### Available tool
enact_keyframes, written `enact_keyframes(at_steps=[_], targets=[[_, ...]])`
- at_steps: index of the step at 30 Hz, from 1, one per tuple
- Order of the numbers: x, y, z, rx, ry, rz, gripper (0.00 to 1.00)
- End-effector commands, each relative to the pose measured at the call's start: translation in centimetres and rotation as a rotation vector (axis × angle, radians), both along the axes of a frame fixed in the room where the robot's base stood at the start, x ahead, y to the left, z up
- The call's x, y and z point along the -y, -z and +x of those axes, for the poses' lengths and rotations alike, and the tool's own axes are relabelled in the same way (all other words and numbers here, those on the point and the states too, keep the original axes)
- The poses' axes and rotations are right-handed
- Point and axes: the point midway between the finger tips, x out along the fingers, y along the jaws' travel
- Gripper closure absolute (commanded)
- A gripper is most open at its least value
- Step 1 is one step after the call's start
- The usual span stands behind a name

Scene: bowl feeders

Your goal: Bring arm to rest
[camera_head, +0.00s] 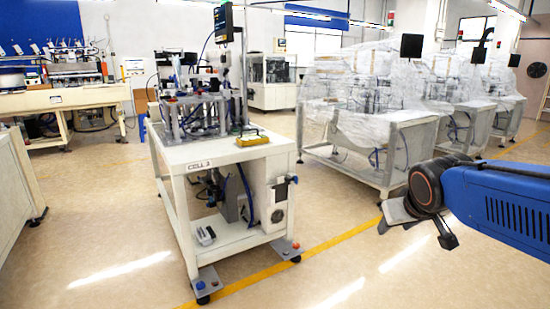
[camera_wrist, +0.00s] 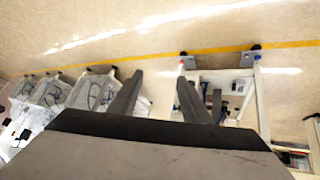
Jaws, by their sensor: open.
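My blue arm (camera_head: 500,205) reaches in from the right edge in the head view. Its end, my gripper (camera_head: 415,228), hangs over the floor at the right, apart from any object. In the wrist view, my gripper (camera_wrist: 158,100) shows two dark fingers spread apart with nothing between them. The floor and the lower parts of the workstations lie beyond the fingers.
A white workstation marked CELL 3 (camera_head: 225,152) stands left of my arm. Plastic-wrapped machines on grey frames (camera_head: 360,95) stand behind the arm. A yellow floor line (camera_head: 335,241) runs between. The tan floor (camera_head: 330,285) in front is clear. A long bench (camera_head: 65,100) stands at far left.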

Motion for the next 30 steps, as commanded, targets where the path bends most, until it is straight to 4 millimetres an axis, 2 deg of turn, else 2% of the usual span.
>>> enact_keyframes(at_steps=[1,6,9,13,15,19,30], targets=[[0.1,0.7,-2.2,-0.021,0.011,0.013,0.57],[0.0,3.6,-9.4,-0.112,0.036,0.061,0.57],[-0.4,5.3,-13.1,-0.16,0.045,0.091,0.57],[-0.8,7.2,-16.8,-0.212,0.05,0.121,0.57],[-1.1,7.9,-18.1,-0.23,0.051,0.133,0.57],[-1.3,8.6,-19.4,-0.248,0.05,0.144,0.57],[-1.3,8.6,-19.5,-0.251,0.051,0.145,0.57]])
